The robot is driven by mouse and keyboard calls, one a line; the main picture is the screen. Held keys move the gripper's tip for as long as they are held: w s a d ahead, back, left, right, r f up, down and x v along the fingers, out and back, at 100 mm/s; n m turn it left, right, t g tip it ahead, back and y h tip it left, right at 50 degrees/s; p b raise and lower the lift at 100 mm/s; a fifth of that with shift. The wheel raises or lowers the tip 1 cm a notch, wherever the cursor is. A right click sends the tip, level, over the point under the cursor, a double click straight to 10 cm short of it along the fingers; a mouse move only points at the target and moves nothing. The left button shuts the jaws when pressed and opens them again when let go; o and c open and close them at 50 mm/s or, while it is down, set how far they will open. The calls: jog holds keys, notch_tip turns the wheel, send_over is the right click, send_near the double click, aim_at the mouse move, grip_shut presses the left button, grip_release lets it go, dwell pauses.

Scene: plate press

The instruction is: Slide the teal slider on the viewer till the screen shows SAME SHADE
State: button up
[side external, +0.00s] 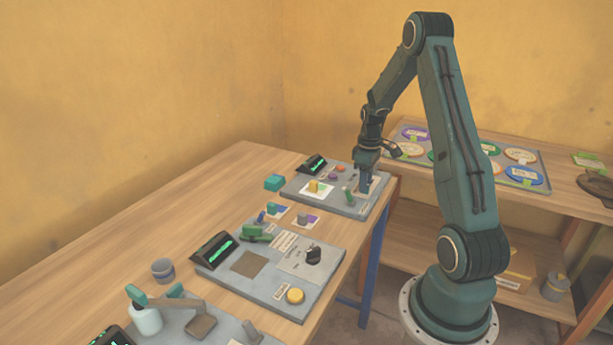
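The panel's small dark screen (314,164) has green marks too small to read. A green handle (349,196) stands on the panel just left of my gripper. I cannot make out a teal slider for certain; the panel surface beneath my gripper is partly hidden.
The far panel also holds a yellow block (315,187) on a white card and purple and orange pieces. A middle panel (263,290) has a black knob (314,255) and yellow button (295,296). The table's left side is clear.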

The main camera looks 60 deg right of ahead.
jog(key=shift+f, duration=0.25)
jog(key=shift+c, duration=0.4)
grip_shut()
jog(key=shift+d, duration=1.55)
jog(key=shift+o, duration=0.4)
grip_release()
